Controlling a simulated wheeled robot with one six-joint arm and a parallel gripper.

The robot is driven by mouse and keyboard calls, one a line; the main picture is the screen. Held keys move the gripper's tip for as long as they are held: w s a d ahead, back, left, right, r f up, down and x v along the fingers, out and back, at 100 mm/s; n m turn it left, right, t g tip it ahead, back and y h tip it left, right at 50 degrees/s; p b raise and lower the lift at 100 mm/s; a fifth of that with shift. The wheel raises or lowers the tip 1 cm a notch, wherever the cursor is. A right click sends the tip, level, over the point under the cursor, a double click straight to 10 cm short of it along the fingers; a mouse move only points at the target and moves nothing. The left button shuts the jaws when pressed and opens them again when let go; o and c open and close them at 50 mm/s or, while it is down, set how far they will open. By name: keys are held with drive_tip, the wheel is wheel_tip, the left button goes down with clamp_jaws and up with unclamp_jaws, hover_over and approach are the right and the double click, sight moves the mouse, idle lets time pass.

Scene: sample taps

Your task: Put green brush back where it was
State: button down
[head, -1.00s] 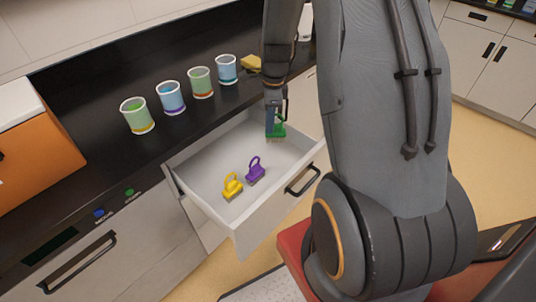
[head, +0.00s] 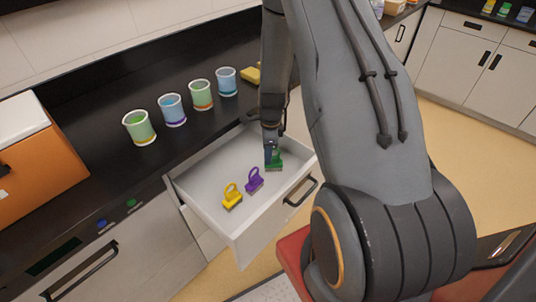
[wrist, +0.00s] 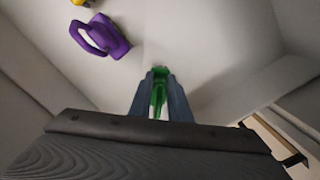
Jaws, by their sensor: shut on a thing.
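The green brush (head: 275,161) is in the right part of the open drawer (head: 207,203). My gripper (head: 270,150) is shut on its handle, and the brush also shows between the two fingers in the wrist view (wrist: 159,92). The brush is low in the drawer, at or just above the floor; I cannot tell if it touches. The purple brush also shows at the upper left of the wrist view (wrist: 101,38).
Several cups stand in a row on the black counter (head: 75,121) behind the drawer, among them a green cup (head: 139,128). A yellow object (head: 251,74) lies beyond them. An orange box (head: 35,155) stands at left. The drawer walls are close around my gripper.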

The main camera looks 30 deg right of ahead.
drive_tip(key=c, duration=1.7)
unclamp_jaws()
drive_tip(key=shift+f, duration=0.1)
drive_tip(key=shift+o, duration=0.2)
drive_tip(key=r+b, duration=0.1)
drive_tip(key=r, duration=0.3)
drive_tip(key=r+b, duration=0.1)
drive_tip(key=r, duration=0.3)
drive_tip(key=r+b, duration=0.1)
drive_tip(key=r, duration=0.3)
drive_tip(key=shift+s+d, duration=0.1)
drive_tip(key=shift+d, duration=0.15)
drive_tip(key=s+a+r+n, duration=0.5)
drive_tip(key=s+a+n, duration=0.2)
drive_tip(key=n, duration=0.4)
drive_tip(key=s+a+r+n+t, duration=0.1)
drive_tip(key=s+a+r+n, duration=0.4)
drive_tip(key=s+n, duration=0.3)
drive_tip(key=a+n, duration=0.1)
drive_tip(key=n, duration=0.3)
drive_tip(key=shift+s+a+r+h, duration=0.3)
drive_tip(key=shift+s+a+r, duration=0.1)
